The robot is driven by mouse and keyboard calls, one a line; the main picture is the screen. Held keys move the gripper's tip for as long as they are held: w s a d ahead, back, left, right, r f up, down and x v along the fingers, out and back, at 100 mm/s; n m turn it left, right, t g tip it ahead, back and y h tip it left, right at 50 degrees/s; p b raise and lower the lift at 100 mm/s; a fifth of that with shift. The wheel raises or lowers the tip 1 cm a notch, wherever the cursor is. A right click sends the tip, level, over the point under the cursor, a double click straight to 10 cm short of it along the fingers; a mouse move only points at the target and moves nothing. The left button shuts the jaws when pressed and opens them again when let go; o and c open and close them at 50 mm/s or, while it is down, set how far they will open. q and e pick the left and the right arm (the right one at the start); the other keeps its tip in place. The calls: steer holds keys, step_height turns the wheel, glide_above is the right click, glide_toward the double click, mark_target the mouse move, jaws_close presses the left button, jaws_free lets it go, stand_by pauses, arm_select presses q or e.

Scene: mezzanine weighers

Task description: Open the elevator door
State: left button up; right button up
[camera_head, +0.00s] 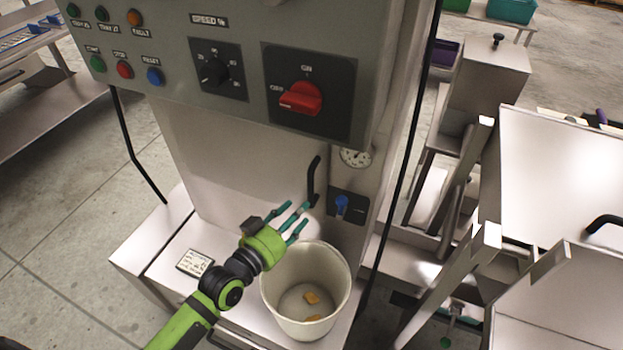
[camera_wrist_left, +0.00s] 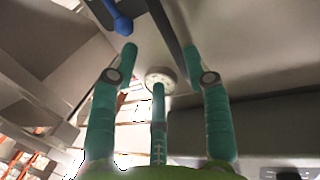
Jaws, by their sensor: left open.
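A pale metal door panel (camera_head: 235,165) is on the front of the machine, below its grey control box. Its black bar handle (camera_head: 313,181) is upright near the right edge and also shows in the left wrist view (camera_wrist_left: 164,30). The door looks closed. My left gripper (camera_head: 298,213) is open and empty, its teal fingers just below and left of the handle. In the left wrist view its fingers (camera_wrist_left: 160,62) spread around the handle's lower end; I cannot tell whether they touch it. My right gripper is not in view.
The control box (camera_head: 245,80) overhangs the door and carries a red rotary switch (camera_head: 301,98). A blue lever (camera_head: 342,205) and a gauge (camera_head: 355,157) are right of the handle. A white bucket (camera_head: 335,270) with yellowish pieces stands on the ledge below my gripper.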

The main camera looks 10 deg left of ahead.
mark_target(311, 186)
arm_select(q)
steer(key=shift+t, duration=0.6)
steer(key=w+r, duration=0.1)
steer(key=w, duration=0.1)
steer(key=w+d+r+p, duration=0.1)
steer(key=w, duration=0.1)
steer(key=w+d+r, duration=0.1)
steer(key=w, duration=0.1)
steer(key=shift+w, duration=0.2)
steer(key=shift+w+d+f, duration=0.1)
steer(key=shift+w+d, duration=0.1)
steer(key=shift+w, duration=0.35)
jaws_close()
